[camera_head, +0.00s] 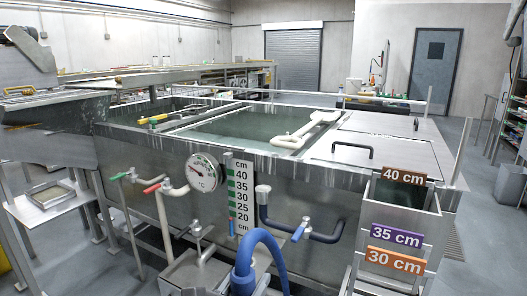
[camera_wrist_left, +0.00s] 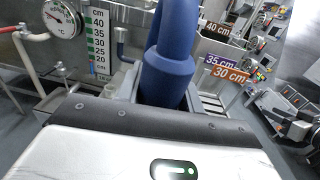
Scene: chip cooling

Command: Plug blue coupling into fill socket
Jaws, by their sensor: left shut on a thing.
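The blue coupling (camera_head: 243,281) is a thick dark blue cylinder on a blue hose (camera_head: 265,239) at the bottom middle of the head view. It also stands large in the left wrist view (camera_wrist_left: 167,82), with the hose arching above it. My left gripper (camera_wrist_left: 166,104) is shut on the coupling; its fingers are mostly hidden behind its own body. A grey upward-facing end (camera_head: 263,189) on a dark pipe with a blue-handled valve (camera_head: 301,229) looks like the fill socket. It shows left of the hose in the left wrist view (camera_wrist_left: 122,34). The coupling is apart from it.
The tank (camera_head: 120,147) has a dial (camera_head: 204,172) and a cm scale (camera_head: 240,196) on its front. Red- and green-handled valves stand left. A metal box (camera_head: 190,272) is beside the coupling.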

